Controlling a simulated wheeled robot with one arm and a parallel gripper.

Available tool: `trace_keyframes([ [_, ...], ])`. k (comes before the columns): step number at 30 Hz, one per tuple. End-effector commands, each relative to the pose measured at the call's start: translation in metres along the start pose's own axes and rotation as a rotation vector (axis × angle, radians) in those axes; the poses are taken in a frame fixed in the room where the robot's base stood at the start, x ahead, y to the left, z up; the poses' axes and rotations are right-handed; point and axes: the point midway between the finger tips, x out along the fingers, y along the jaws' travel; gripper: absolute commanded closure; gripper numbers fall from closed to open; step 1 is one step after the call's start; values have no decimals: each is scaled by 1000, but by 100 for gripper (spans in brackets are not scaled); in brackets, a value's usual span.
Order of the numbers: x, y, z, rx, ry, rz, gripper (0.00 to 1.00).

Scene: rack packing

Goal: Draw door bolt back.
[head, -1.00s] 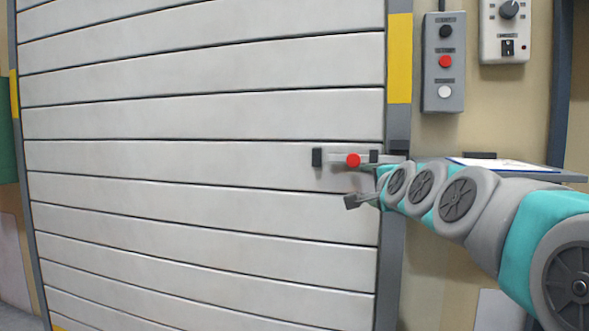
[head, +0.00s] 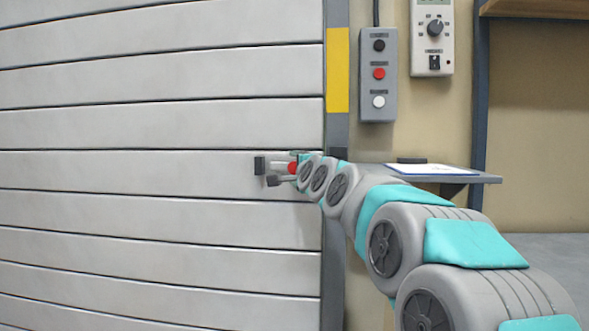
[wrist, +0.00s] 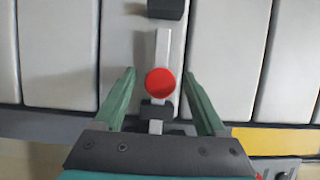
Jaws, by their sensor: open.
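The door bolt is a light grey bar (wrist: 163,52) with a round red knob (wrist: 160,82), mounted on the white slatted door (head: 150,120) near its right edge. In the head view the knob (head: 293,168) is partly covered by my arm. Whether the fingertips reach the knob's depth I cannot tell.
A grey door post with a yellow patch (head: 338,70) stands right of the bolt. A grey button box (head: 378,75) and a dial box (head: 432,38) hang on the wall. A grey shelf (head: 470,177) with a paper sticks out beside my arm.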

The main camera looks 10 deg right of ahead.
Motion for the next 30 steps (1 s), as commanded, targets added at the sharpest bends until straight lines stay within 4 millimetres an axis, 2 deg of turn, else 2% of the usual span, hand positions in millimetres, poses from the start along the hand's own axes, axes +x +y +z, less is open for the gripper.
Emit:
trace_keyframes([
  [3,6,0,0,0,0,0,27],
  [11,6,0,0,0,0,0,28],
  [30,6,0,0,0,0,0,100],
])
